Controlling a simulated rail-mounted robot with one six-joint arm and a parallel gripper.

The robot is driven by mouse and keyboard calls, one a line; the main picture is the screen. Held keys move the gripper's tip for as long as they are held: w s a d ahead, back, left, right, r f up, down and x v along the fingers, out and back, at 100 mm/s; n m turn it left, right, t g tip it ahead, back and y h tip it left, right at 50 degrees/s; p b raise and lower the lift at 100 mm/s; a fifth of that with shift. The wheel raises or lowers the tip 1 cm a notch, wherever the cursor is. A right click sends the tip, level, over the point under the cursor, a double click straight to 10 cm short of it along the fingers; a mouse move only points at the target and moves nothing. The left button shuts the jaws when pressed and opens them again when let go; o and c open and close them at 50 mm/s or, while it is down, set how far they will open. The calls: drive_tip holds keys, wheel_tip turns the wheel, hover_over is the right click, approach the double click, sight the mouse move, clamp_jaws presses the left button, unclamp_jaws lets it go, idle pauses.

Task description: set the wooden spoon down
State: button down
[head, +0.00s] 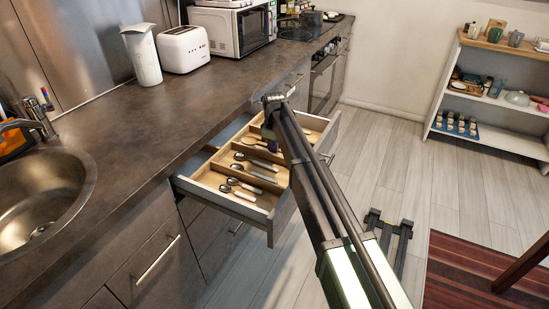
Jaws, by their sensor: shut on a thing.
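An open drawer (272,216) below the counter holds a wooden cutlery tray (207,177) with several compartments. The wooden spoon (251,141) is low over or in the tray's rear part, its rounded end to the left. My gripper (269,139) points down over the tray, partly hidden behind my arm, and is shut on the wooden spoon. The fingertips are hard to make out. I cannot tell whether the spoon touches the tray floor.
Several metal spoons (243,186) lie in the nearer compartments. The dark counter (150,130) edge overhangs the drawer's back. A sink (40,195) is at left, and a toaster (183,48) and microwave (233,27) stand behind. The floor (385,150) at right is mostly clear.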

wheel_tip(320, 180, down, 2)
drive_tip(key=shift+f+b, duration=0.2)
drive_tip(key=shift+b, duration=0.1)
drive_tip(key=shift+r+p, duration=0.3)
drive_tip(key=shift+r, duration=0.05)
drive_tip(key=shift+f, duration=0.25)
drive_tip(key=c, duration=1.4)
unclamp_jaws()
wheel_tip(320, 180, up, 12)
drive_tip(key=p, duration=1.2)
drive_tip(key=shift+r, duration=0.25)
